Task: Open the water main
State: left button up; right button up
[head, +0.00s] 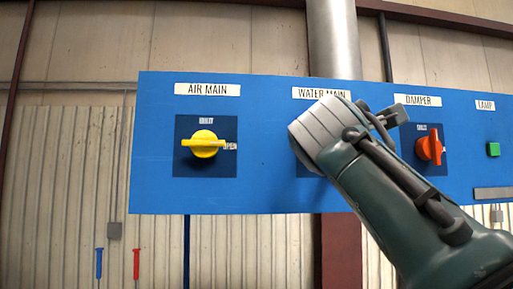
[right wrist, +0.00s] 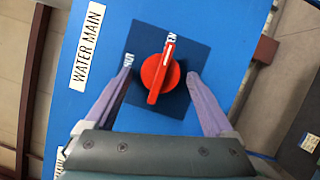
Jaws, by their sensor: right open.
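The red water main knob (right wrist: 158,76) sits on a dark square plate (right wrist: 180,100) on the blue panel, in the right wrist view. Its handle lies along the line of the WATER MAIN lettering (right wrist: 87,45). My right gripper (right wrist: 160,74) is open, one finger on either side of the knob, with visible gaps. In the head view my right arm hides the knob and the fingers below the WATER MAIN label (head: 321,94). My left gripper is not in view.
On the blue panel (head: 260,130), a yellow AIR MAIN knob (head: 205,144) lies level at left. An orange DAMPER knob (head: 430,148) and a green LAMP button (head: 493,149) are at right. A pipe (head: 333,40) rises behind the panel.

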jog(key=p+v, duration=0.1)
jog(key=v, duration=0.9)
dwell(0.4)
jog(key=s+d+f+m+g+y+p, duration=0.1)
jog(key=s+d+f+m+g, duration=0.2)
jog(key=f, duration=0.5)
jog(key=s+d+f+m+g+y+p, duration=0.1)
jog(key=s+f+m+g, duration=0.2)
jog(key=f, duration=0.5)
jog(key=s+d+f+m+g+y, duration=0.1)
jog(key=s+d+f+m+g, duration=0.1)
jog(key=s+f, duration=0.45)
jog(key=s+f+m+g+y, duration=0.1)
jog(key=s+f+m+g, duration=0.2)
jog(key=s, duration=0.6)
jog(key=s+f+m+g+y+p, duration=0.1)
jog(key=s+f+m+g+y, duration=0.1)
jog(key=s+f, duration=0.5)
jog(key=shift+s+f+m+g+y, duration=0.15)
jog(key=shift+s+m+g+y, duration=0.15)
jog(key=shift+s+m+g, duration=0.45)
